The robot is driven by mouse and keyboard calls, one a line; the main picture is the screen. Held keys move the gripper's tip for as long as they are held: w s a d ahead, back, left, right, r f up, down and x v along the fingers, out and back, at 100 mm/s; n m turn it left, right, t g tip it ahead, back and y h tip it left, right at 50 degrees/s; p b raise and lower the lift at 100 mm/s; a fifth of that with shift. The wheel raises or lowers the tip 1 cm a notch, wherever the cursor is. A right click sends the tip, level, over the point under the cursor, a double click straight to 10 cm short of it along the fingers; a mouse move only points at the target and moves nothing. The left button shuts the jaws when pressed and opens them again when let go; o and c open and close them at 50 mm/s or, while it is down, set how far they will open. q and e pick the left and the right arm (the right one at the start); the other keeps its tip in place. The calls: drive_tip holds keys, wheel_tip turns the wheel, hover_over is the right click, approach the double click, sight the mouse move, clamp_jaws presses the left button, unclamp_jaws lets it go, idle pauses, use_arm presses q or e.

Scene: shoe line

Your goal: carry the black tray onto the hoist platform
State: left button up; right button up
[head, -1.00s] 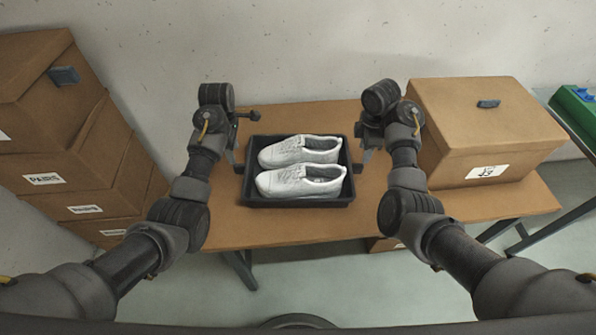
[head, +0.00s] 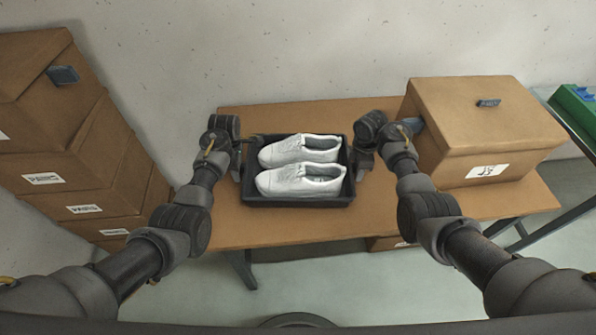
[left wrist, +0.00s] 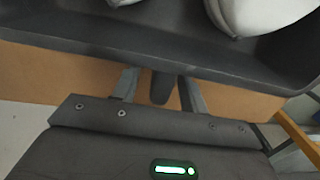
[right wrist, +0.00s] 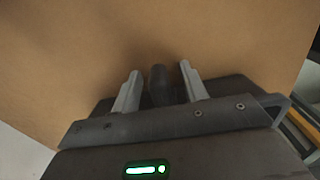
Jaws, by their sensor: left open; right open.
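The black tray (head: 300,203) lies on the brown table and holds a pair of white shoes (head: 298,166). My left gripper (head: 237,172) is open just outside the tray's left wall. In the left wrist view its fingers (left wrist: 157,80) point at the tray's outer wall (left wrist: 150,52), with a short dark piece between them. My right gripper (head: 362,170) is open beside the tray's right wall. In the right wrist view its fingers (right wrist: 160,74) show against a plain brown surface, also with a dark piece between them; the tray is not clear there. I cannot identify the hoist platform.
The table (head: 290,229) has bare room in front of the tray. A lidded cardboard box (head: 485,135) stands on its right part, close to my right arm. Stacked cardboard boxes (head: 70,150) stand at left. A green object (head: 577,108) sits at the far right edge. A wall is behind.

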use_arm(q)
clamp_jaws()
use_arm(e)
clamp_jaws()
use_arm(q)
drive_tip(key=shift+w+r, duration=0.1)
drive_tip(key=shift+r, duration=0.1)
use_arm(e)
drive_tip(key=shift+w+r, duration=0.1)
drive_tip(key=shift+r, duration=0.1)
